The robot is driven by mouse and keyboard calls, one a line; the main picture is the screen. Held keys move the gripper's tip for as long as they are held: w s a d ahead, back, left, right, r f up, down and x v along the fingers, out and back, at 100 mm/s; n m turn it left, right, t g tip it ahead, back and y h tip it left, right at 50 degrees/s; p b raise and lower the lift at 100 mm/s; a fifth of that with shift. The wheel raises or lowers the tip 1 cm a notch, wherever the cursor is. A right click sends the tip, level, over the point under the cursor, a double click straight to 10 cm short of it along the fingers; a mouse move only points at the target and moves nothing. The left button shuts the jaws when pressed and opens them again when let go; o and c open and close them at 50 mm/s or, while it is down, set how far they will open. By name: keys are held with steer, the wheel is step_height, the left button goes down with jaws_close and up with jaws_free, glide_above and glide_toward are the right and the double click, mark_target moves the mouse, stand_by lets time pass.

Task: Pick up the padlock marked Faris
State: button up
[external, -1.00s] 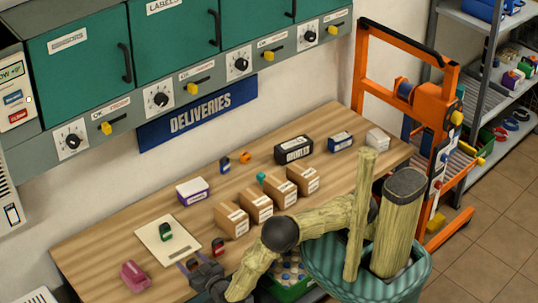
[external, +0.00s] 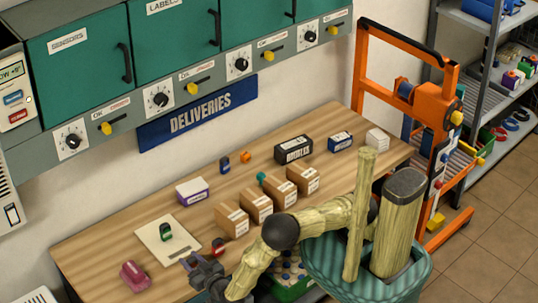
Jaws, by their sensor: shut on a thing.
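My gripper (external: 188,262) is at the front edge of the table, low over the wood. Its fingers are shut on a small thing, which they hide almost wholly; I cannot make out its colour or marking. A dark green padlock-like item (external: 165,232) stands on a pale board (external: 151,246) behind and left of my gripper. A small red and dark item (external: 218,247) is right of my gripper, apart from it. A blue one (external: 225,165) and an orange one (external: 246,157) stand farther back. No name Faris is readable on any of them.
Several cardboard boxes (external: 232,220) stand mid-table. A purple-and-white box (external: 192,190), a black box (external: 294,149) and a pink item (external: 133,275) are also on the table (external: 110,237). The table's left back is clear.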

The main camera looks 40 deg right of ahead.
mark_target(191, 259)
step_height(191, 259, up, 9)
steer(key=shift+r, duration=0.2)
stand_by(0.8)
